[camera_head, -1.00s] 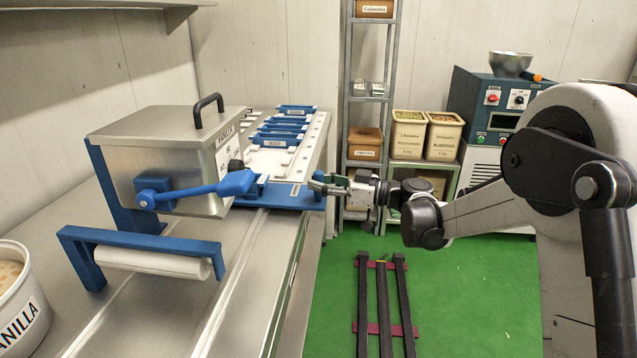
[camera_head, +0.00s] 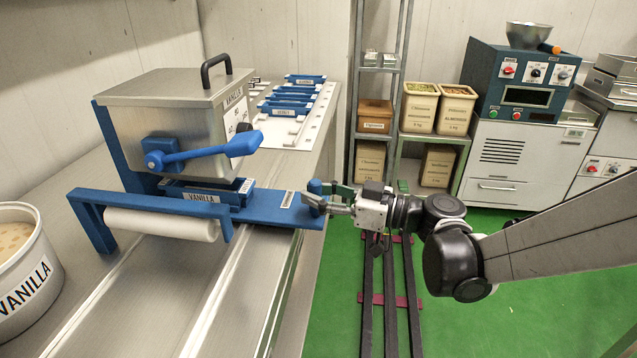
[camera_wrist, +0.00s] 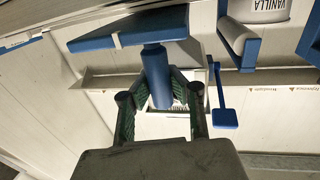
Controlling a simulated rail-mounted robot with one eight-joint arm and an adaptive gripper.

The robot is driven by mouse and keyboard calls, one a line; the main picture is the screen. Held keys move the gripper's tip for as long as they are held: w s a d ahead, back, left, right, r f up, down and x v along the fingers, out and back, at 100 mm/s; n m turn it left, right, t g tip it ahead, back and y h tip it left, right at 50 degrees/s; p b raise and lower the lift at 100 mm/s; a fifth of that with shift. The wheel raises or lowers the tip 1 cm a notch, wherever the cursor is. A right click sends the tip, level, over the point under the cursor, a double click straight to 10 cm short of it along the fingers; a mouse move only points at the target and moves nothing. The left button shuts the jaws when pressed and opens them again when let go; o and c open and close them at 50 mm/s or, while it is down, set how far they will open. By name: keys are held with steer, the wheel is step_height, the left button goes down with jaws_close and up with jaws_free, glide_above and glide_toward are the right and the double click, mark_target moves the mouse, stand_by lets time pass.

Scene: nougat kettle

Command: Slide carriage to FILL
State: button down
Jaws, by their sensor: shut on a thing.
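The carriage is a blue plate (camera_head: 262,211) on the metal bench rails, carrying a blue tray labelled VANILLA (camera_head: 203,196). The tray sits under the steel hopper (camera_head: 178,112), partly hidden by it. A blue upright handle (camera_wrist: 157,76) stands at the plate's right end. My gripper (camera_head: 318,194) is shut on this handle from the right, its green-padded fingers on both sides of it in the wrist view. The carriage plate (camera_wrist: 125,28) also shows there. Small marker labels (camera_wrist: 291,89) lie along the bench edge in the wrist view, too blurred to read.
The hopper's blue lever (camera_head: 215,150) hangs above the carriage. A blue-framed white roller (camera_head: 163,224) stands in front of it. A vanilla tub (camera_head: 28,268) is at left. Several blue trays (camera_head: 293,102) lie behind. The green floor (camera_head: 455,325) at lower right is open.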

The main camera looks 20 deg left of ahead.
steer(key=shift+s, duration=0.5)
steer(key=c, duration=1.5)
jaws_free()
steer(key=shift+d, duration=0.1)
steer(key=shift+c, duration=0.2)
steer(key=d, duration=1.2)
